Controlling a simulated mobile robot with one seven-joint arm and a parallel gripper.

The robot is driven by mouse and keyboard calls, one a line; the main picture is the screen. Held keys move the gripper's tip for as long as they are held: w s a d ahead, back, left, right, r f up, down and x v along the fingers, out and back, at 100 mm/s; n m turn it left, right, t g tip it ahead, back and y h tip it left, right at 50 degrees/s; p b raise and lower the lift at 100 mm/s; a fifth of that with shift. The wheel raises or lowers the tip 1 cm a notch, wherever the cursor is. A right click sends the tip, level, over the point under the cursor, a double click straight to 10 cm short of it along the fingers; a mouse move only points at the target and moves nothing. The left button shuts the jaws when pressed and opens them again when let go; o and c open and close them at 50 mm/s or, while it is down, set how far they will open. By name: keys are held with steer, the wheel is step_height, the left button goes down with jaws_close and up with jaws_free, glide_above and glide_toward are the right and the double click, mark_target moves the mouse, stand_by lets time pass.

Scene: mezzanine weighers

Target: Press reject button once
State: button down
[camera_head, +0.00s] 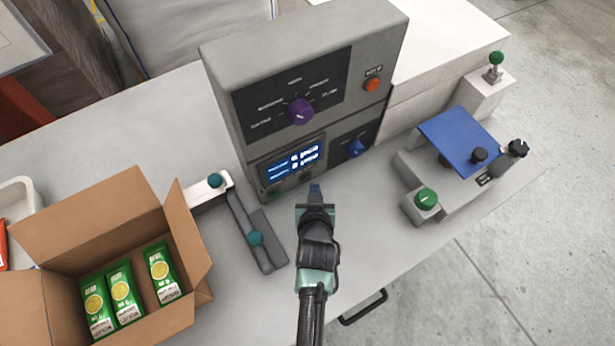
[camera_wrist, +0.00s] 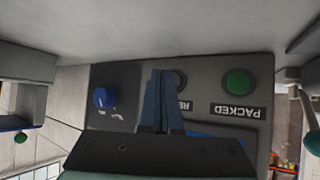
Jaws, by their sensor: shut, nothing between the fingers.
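The reject button (camera_wrist: 180,80) shows in the wrist view as a dark round button on the grey panel. My fingers partly cover it and its label, of which only "RE" is readable, upside down. A green button (camera_wrist: 238,82) labelled PACKED sits beside it. My gripper (camera_head: 315,188) is shut and empty, its blue fingertips pointing at the lower front of the grey control box (camera_head: 222,75). In the wrist view the closed fingertips (camera_wrist: 163,73) overlap the button's left edge. I cannot tell whether they touch the panel.
A blue knob (camera_head: 355,149) is right of the lit display (camera_head: 292,160). A purple dial (camera_head: 300,111) and an orange-red button (camera_head: 373,85) sit higher. Left are a slide with a teal knob (camera_head: 255,238) and an open carton (camera_head: 90,215) of green packets. A blue-plate weigher (camera_head: 455,135) stands right.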

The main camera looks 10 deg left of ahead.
steer(key=shift+w+a, duration=0.1)
stand_by(0.6)
steer(key=shift+w+a, duration=0.15)
steer(key=shift+w, duration=0.1)
steer(key=shift+w+a, duration=0.25)
steer(key=shift+w, duration=0.1)
stand_by(0.9)
steer(key=shift+s+d, duration=0.5)
steer(key=shift+s, duration=0.2)
steer(key=shift+s+d, duration=0.75)
steer(key=shift+s, duration=0.25)
steer(key=shift+s+d, duration=0.75)
steer(key=shift+s, duration=0.25)
